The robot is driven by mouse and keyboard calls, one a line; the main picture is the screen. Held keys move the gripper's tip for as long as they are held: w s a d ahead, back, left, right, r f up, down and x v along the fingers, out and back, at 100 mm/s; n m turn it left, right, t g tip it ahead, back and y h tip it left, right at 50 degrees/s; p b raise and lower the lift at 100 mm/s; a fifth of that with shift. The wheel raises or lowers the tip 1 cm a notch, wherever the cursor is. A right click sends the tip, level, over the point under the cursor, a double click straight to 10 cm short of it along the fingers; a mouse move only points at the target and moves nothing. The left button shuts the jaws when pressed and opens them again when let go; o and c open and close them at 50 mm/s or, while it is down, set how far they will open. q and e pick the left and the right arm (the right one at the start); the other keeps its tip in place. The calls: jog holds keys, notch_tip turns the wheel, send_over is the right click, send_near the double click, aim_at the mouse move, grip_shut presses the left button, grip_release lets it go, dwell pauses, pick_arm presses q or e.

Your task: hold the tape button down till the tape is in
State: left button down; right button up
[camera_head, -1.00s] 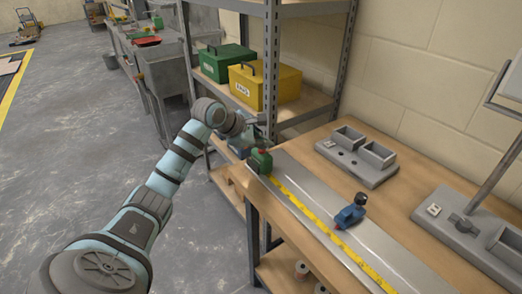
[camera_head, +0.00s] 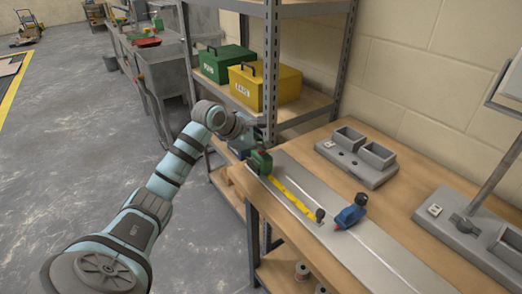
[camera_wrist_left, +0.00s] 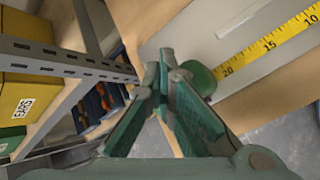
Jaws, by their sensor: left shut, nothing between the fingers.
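The green tape measure (camera_head: 260,161) sits at the left end of a grey metal strip on the bench. Its yellow tape (camera_head: 291,192) runs a short way along the strip to a dark end piece (camera_head: 320,214). In the left wrist view the tape (camera_wrist_left: 268,45) with black numbers comes out of the green case (camera_wrist_left: 201,77). My left gripper (camera_wrist_left: 165,60) is shut and empty, with its fingertips right beside the case. The button is hidden behind the fingers, so I cannot tell whether they press it. My right gripper is out of view.
A blue tool (camera_head: 349,214) stands on the metal strip (camera_head: 380,249), near the tape's end. Grey fixtures (camera_head: 357,160) stand behind it. A shelf with a green box (camera_head: 226,64) and a yellow box (camera_head: 265,84) rises close behind my left arm.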

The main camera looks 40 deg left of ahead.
aim_at(263, 152)
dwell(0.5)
pick_arm(q)
jog(key=shift+r+p, duration=0.75)
jog(key=shift+r, duration=0.05)
jog(key=shift+r, duration=0.1)
notch_tip(263, 152, up, 5)
jog(key=p, duration=0.4)
